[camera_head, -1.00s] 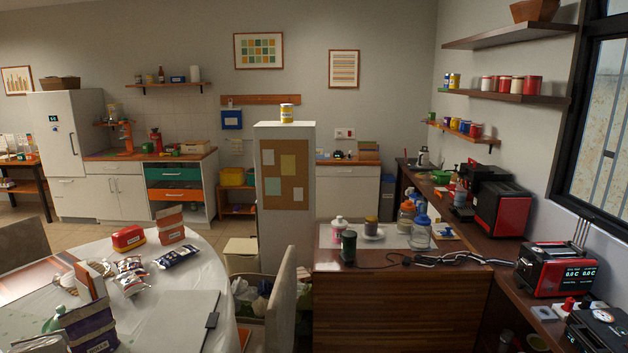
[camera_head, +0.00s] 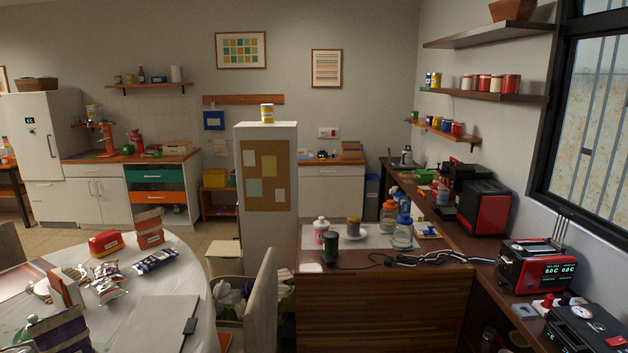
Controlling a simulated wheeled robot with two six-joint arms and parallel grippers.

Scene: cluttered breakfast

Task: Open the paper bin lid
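No bin is clearly marked as the paper bin in this view. A cream, box-like bin with a flat, apparently closed top (camera_head: 224,250) stands on the floor between the round table and the tall white cabinet. A blue bin-like object (camera_head: 372,188) stands far back, right of the white back counter, partly hidden by the dark counter. I cannot tell which of them is for paper. Neither of my grippers is in view.
The cluttered round table (camera_head: 150,310) is at the front left. A chair (camera_head: 262,300) and an open container with crumpled bags (camera_head: 232,298) stand beside it. The wooden counter (camera_head: 385,315) blocks the front middle. Free floor (camera_head: 212,232) shows behind the table.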

